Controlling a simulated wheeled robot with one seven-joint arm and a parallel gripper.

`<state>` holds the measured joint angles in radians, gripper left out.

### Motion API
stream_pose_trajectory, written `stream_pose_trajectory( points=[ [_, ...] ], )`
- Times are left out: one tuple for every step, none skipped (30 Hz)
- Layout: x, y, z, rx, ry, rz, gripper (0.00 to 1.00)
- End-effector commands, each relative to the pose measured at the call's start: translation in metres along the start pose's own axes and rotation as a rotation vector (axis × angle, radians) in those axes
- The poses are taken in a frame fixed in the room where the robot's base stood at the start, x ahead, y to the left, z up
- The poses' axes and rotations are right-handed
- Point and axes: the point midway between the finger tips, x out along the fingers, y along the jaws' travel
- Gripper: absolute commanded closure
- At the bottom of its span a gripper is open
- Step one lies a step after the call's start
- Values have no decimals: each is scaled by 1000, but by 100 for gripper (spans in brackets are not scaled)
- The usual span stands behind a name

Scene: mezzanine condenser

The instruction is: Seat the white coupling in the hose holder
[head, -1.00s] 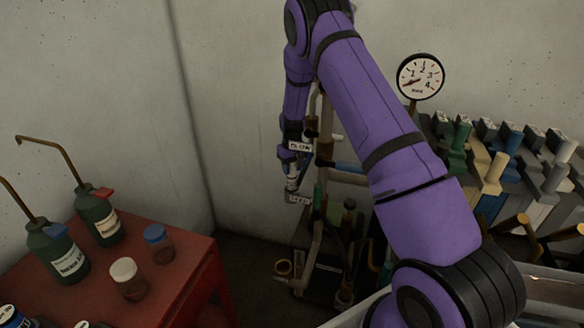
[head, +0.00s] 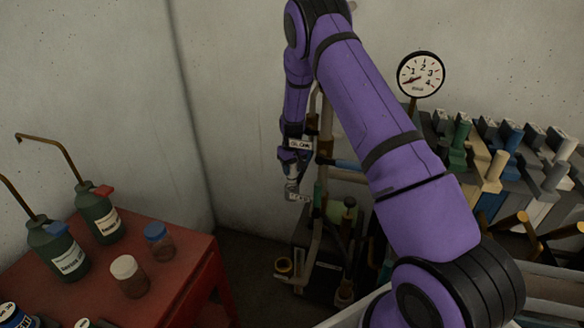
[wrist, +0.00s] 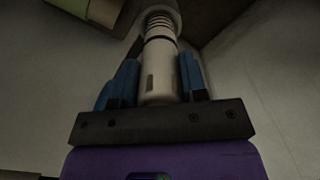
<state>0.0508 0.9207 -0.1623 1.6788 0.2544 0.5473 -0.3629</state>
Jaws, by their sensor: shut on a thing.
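The white coupling (wrist: 160,75) is a pale cylinder with a ribbed far end. In the wrist view it stands between the two blue fingers of my gripper (wrist: 160,85), which is shut on it. In the head view my gripper (head: 293,170) hangs in front of the corner pipework, with the coupling's pale end (head: 292,188) below it.
A red table (head: 185,285) at left bears green oil cans (head: 98,215) and jars (head: 128,276). A pressure gauge (head: 420,74) and a row of coloured levers (head: 510,140) stand at right. Pipes and dark equipment (head: 335,250) fill the floor below my gripper.

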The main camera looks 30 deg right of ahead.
Motion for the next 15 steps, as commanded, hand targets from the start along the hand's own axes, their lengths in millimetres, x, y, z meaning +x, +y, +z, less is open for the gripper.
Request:
stream_pose_trajectory(
  points=[
    [1, 0, 0, 0, 1, 0, 98],
    [2, 0, 0, 0, 1, 0, 98],
    [2, 0, 0, 0, 1, 0, 98],
    [3, 0, 0, 0, 1, 0, 98],
    [4, 0, 0, 0, 1, 0, 98],
    [5, 0, 0, 0, 1, 0, 98],
    [5, 0, 0, 0, 1, 0, 98],
    [6, 0, 0, 0, 1, 0, 98],
    [7, 0, 0, 0, 1, 0, 98],
    [8, 0, 0, 0, 1, 0, 98],
    [8, 0, 0, 0, 1, 0, 98],
    [9, 0, 0, 0, 1, 0, 98],
    [10, 0, 0, 0, 1, 0, 98],
    [10, 0, 0, 0, 1, 0, 98],
    [11, 0, 0, 0, 1, 0, 98]
  ],
)
